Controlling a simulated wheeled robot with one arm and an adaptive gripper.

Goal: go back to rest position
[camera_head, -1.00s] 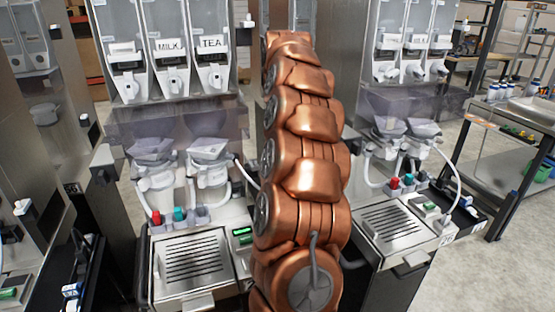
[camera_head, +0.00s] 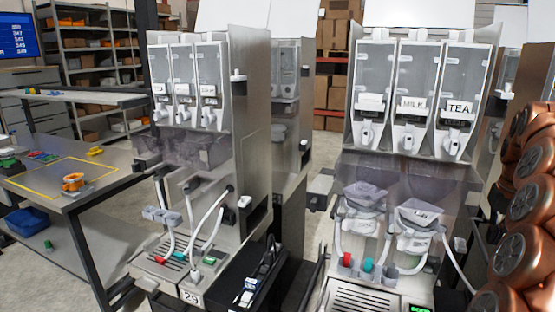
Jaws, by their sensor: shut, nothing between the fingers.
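My copper-coloured arm shows at the right edge of the head view, partly cut off by the frame. My gripper is not in the picture, so its fingers cannot be seen. A dispenser machine (camera_head: 345,200) with clear canisters labelled MILK (camera_head: 412,104) and TEA (camera_head: 459,108) stands at centre right. My arm is in front of the area at its right side. I cannot tell whether the arm touches anything.
A second dispenser machine (camera_head: 250,150) stands left of centre. A steel workbench (camera_head: 110,185) with a yellow-outlined area and an orange item (camera_head: 73,182) is at left. Shelves (camera_head: 95,50) and stacked cartons (camera_head: 340,35) are behind. Grey floor shows between bench and machine.

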